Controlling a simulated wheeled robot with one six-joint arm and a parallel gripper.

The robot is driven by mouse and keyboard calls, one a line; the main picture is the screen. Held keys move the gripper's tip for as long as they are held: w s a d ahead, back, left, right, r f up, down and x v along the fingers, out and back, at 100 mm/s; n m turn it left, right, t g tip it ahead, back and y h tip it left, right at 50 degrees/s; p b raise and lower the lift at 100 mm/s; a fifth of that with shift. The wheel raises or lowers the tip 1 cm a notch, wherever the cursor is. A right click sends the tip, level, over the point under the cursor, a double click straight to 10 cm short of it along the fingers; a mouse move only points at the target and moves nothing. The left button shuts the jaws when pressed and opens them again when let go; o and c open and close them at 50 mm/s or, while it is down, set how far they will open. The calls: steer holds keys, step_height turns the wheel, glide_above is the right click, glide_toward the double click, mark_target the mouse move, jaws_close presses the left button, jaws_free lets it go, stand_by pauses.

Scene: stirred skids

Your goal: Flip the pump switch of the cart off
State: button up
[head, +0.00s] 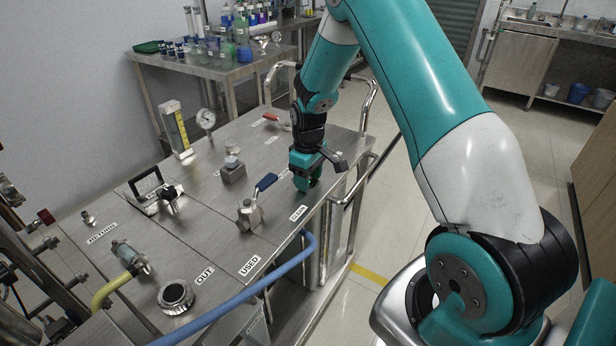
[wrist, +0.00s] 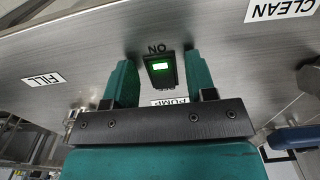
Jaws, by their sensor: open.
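The pump switch (wrist: 160,68) is a small black rocker with a lit green window, set in the steel cart top. An ON mark, upside down in the wrist view, is beside it. The PUMP label (wrist: 169,101) is partly hidden by my gripper. My gripper (wrist: 162,80) is open and empty, with one teal finger on each side of the switch. In the head view my gripper (head: 307,182) points down at the cart (head: 215,228) near its far right part, and hides the switch. I cannot tell whether the fingers touch the panel.
A blue-handled valve (head: 252,208) stands left of my gripper, and a red-handled valve (head: 278,123) is behind it. A sight glass (head: 175,130) and gauge (head: 206,119) rise farther back. A blue hose (head: 245,296) crosses the front. A metal rail (head: 369,105) bounds the far right end.

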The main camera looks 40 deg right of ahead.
steer(key=c, duration=0.9)
steer(key=shift+w+a+r+g+p, duration=0.1)
steer(key=shift+r+g+p, duration=0.2)
steer(key=shift+g+p, duration=0.35)
steer(key=shift+w+f+g+h+p, duration=0.1)
steer(key=shift+w+g+h+p, duration=0.1)
steer(key=shift+g+h+p, duration=0.5)
steer(key=o, duration=0.9)
steer(key=v, duration=1.7)
steer(key=shift+d, duration=0.3)
